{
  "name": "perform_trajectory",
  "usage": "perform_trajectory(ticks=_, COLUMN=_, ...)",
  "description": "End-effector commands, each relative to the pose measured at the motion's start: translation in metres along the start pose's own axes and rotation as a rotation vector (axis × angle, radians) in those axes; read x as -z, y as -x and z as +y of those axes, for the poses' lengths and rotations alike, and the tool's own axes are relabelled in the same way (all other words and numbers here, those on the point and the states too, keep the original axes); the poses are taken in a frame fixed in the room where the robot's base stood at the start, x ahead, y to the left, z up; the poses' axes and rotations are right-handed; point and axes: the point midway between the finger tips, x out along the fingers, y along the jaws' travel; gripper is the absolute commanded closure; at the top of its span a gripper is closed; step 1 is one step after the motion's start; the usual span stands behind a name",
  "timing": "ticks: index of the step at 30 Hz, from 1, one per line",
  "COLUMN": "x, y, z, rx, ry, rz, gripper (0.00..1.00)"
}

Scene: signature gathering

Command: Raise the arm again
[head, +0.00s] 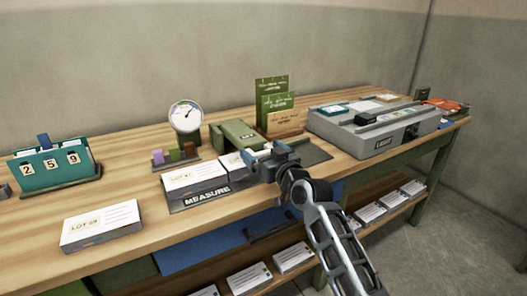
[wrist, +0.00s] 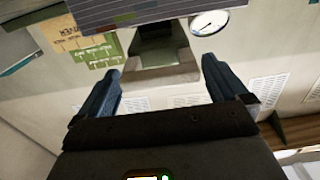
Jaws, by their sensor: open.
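My gripper (head: 268,156) is over the workbench in the head view, in front of the green box (head: 235,134) and at the right end of the MEASURE tray (head: 203,198). The arm reaches up to it from the lower right. In the wrist view my gripper (wrist: 163,82) shows two blue fingers set wide apart, with nothing held between them. That view is upside down and shows the green box (wrist: 165,62) beyond the fingers. The gripper hides part of the tray's right side. I cannot tell its exact height above the bench.
Around it are a round dial gauge (head: 186,116), green and tan cards (head: 275,105), a grey LIGHT machine (head: 375,130) and a number display (head: 52,164). A LOT-09 card stack (head: 101,226) lies front left.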

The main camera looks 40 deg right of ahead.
Motion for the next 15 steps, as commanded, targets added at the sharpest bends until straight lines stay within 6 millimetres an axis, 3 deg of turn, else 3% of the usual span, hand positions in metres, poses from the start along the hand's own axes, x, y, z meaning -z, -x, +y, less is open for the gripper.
perform_trajectory(ticks=6, x=0.0000, y=-0.0003, z=-0.0003, rx=0.000, ry=0.000, rz=0.000, gripper=0.00)
perform_trajectory(ticks=15, x=0.0001, y=-0.0001, z=-0.0002, rx=0.000, ry=0.000, rz=0.000, gripper=0.29)
